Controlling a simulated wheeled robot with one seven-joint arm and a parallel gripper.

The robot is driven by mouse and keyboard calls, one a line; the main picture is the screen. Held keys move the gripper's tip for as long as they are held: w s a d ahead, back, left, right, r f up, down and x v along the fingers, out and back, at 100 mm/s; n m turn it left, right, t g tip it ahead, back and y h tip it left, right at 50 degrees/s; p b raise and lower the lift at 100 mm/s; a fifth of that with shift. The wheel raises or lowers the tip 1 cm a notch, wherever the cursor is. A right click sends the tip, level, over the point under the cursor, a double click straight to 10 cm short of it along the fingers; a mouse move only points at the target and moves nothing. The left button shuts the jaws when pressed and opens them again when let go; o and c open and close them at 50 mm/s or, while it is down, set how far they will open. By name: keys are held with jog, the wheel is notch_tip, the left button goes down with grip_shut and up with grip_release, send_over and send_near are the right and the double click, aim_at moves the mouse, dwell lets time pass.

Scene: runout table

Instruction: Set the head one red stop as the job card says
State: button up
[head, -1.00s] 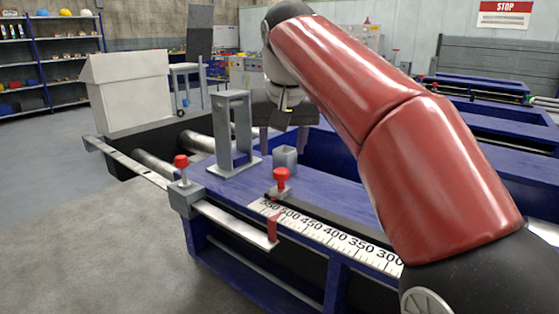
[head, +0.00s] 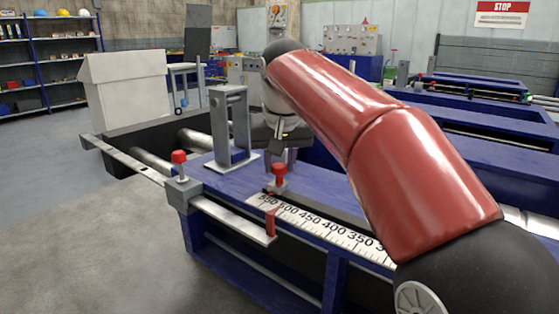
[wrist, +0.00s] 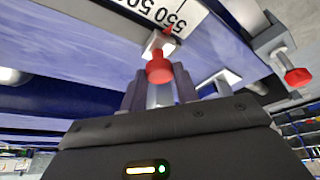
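I cannot tell if the fingers touch the knob. No readable job card shows.
A second red knob (head: 179,157) sits on a grey block at the table's left end, with a metal bar beside it. A grey upright frame (head: 232,128) stands left of my gripper. A white box (head: 125,88) is behind the rollers. A STOP sign (head: 502,13) hangs on the wall.

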grip_shut()
jog(key=b, duration=0.2)
send_over(321, 208)
jog(key=o, duration=0.7)
grip_release()
jog(key=p+v, duration=0.1)
jog(key=v, duration=0.7)
jog(key=shift+p, duration=0.4)
jog(key=shift+f, duration=0.1)
